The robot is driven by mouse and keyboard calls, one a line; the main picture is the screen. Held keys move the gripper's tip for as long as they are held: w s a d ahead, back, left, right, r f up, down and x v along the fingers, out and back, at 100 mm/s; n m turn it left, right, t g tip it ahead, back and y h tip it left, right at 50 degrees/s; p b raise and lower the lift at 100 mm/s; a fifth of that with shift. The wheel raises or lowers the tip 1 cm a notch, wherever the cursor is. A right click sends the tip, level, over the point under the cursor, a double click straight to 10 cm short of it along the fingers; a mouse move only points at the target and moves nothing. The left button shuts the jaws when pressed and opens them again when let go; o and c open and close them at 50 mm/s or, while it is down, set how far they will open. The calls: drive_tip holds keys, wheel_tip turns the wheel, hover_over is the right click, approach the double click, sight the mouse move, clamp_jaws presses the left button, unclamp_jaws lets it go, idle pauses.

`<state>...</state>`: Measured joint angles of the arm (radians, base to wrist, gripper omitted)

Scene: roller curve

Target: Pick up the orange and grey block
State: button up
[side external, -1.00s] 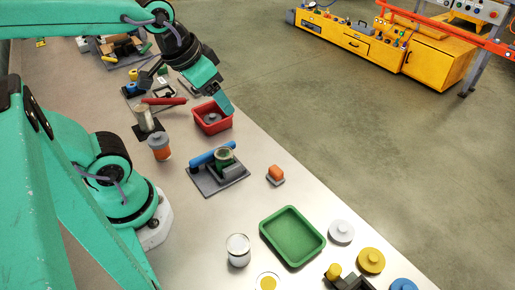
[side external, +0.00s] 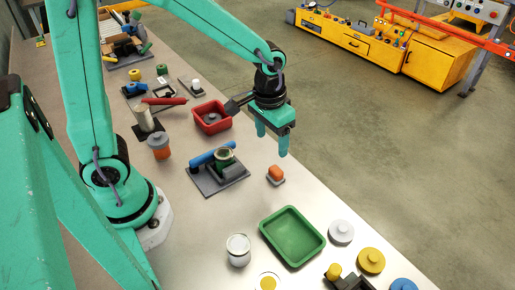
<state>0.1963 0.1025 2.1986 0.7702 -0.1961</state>
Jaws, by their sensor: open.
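The orange and grey block (side external: 275,174) sits on the metal table near its right edge, orange on top and grey below. It stands clear of other things. My gripper (side external: 272,143) hangs above the table edge, just above the block in the picture, with its fingers pointing down. Its two teal fingers are apart, with nothing between them. The gripper does not touch the block.
A green tray (side external: 293,236) lies below the block in the picture. A grey fixture with a blue cylinder (side external: 212,154) stands to its left. A red bin (side external: 198,128) is up and left.

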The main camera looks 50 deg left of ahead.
sight(276, 169)
drive_tip(key=shift+g, duration=0.4)
drive_tip(key=f, duration=0.1)
drive_tip(key=d+f, duration=0.1)
drive_tip(key=w+f, duration=0.1)
drive_tip(key=shift+d+f, duration=0.25)
drive_tip(key=shift+f, duration=0.15)
drive_tip(key=shift+f, duration=0.15)
drive_tip(key=shift+f, duration=1.15)
drive_tip(key=shift+f, duration=0.1)
drive_tip(key=shift+a+f, duration=0.15)
drive_tip(key=shift+f, duration=2.35)
drive_tip(key=shift+c, duration=0.5)
drive_tip(key=c, duration=1)
